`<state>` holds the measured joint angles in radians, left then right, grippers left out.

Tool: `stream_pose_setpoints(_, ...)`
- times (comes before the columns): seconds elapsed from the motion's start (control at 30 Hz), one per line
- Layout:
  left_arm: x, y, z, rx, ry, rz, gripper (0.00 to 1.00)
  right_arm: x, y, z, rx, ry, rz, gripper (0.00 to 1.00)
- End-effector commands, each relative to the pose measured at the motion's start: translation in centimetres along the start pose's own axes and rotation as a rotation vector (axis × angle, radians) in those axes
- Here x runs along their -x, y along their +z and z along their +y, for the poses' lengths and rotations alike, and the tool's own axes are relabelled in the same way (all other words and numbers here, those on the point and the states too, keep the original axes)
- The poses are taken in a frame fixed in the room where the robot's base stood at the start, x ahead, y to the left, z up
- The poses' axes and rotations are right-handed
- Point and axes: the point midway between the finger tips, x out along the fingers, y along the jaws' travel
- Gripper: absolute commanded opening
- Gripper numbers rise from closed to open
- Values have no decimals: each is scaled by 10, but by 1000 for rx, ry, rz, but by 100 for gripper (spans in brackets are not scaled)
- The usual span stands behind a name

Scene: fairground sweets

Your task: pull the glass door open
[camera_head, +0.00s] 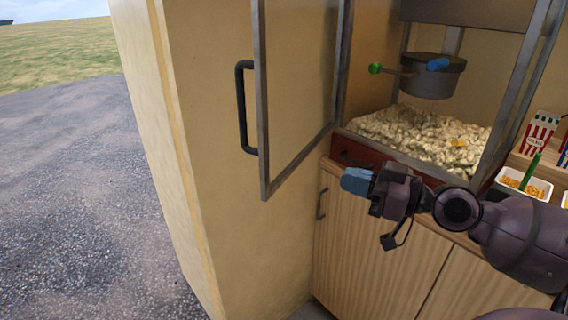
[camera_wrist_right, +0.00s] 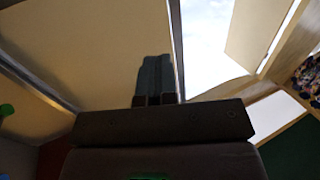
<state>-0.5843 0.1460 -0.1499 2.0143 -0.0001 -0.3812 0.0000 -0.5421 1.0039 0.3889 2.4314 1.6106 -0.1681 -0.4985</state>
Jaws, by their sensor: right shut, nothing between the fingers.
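The glass door (camera_head: 305,90) of the popcorn machine stands swung open on the left in the head view, with a grey metal frame. Its dark handle (camera_head: 241,107) sticks out at the door's left edge. My right gripper (camera_head: 352,180) has blue fingertips, shut and empty, to the right of the door's lower corner and in front of the red base. In the right wrist view the shut fingers (camera_wrist_right: 155,78) point up toward a pale panel beside a grey frame edge. I cannot tell whether they touch it. My left gripper is not in view.
Popcorn (camera_head: 420,135) lies in the machine below a grey kettle (camera_head: 434,76) with a green-knobbed handle. A wooden cabinet (camera_head: 375,260) stands below. A striped popcorn box (camera_head: 538,132) and a white tray (camera_head: 523,188) are at the right. Gravel ground lies open at the left.

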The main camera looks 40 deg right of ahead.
Motion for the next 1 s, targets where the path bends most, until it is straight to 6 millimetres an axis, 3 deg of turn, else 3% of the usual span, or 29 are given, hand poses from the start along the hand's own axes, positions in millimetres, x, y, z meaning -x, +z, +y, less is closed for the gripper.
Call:
stream_pose_setpoints(0.23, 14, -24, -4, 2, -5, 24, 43, -17, -8, 0, 3, 1, 9, 0)
stream_pose_setpoints(0.47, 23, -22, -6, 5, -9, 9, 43, -39, -4, 0, 0, 2, 7, 0)
stream_pose_setpoints(1.0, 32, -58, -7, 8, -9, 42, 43, -108, -2, 0, -3, 2, 3, 0)
